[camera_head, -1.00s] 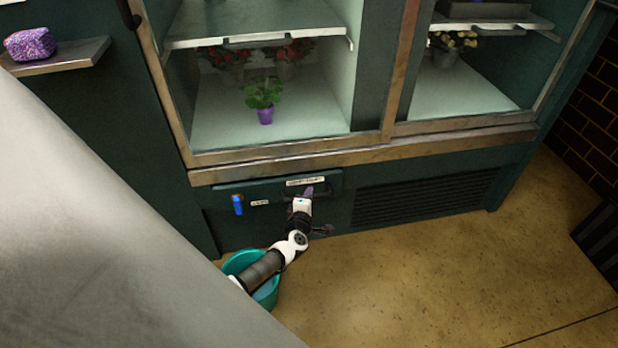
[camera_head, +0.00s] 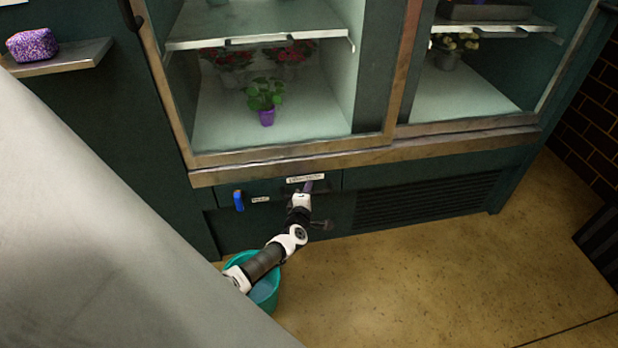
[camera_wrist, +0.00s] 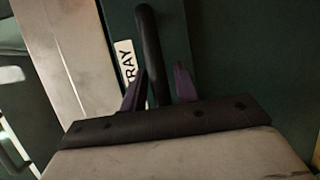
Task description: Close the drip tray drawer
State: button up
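The drip tray drawer (camera_head: 226,190) is a dark green front below the cooler's glass doors. It looks flush or nearly flush with the cabinet; I cannot tell whether a small gap is left. A white label (camera_head: 305,178) is on it. My gripper (camera_head: 308,186) is at the drawer's handle, which it mostly hides in the head view. In the wrist view the black bar handle (camera_wrist: 148,45) stands between the two purple fingers of my gripper (camera_wrist: 159,80). The fingers are apart, with a narrow gap visible between the handle and the right finger.
A blue valve handle (camera_head: 238,200) is left of my gripper on the cabinet. A teal bucket (camera_head: 268,303) stands on the floor under my arm. A vent grille (camera_head: 430,198) is to the right. The floor (camera_head: 430,280) at the right is free.

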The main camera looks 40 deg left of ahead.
jog(key=shift+o, duration=0.2)
jog(key=shift+r, duration=0.15)
jog(key=shift+s+d+r+p, duration=0.15)
jog(key=shift+s+r+p, duration=0.1)
jog(key=shift+s+p, duration=0.25)
jog(key=p+v, duration=0.7)
jog(key=v, duration=0.5)
jog(key=shift+s+d+f+p, duration=0.2)
jog(key=shift+s+f+p, duration=0.1)
jog(key=shift+p, duration=0.1)
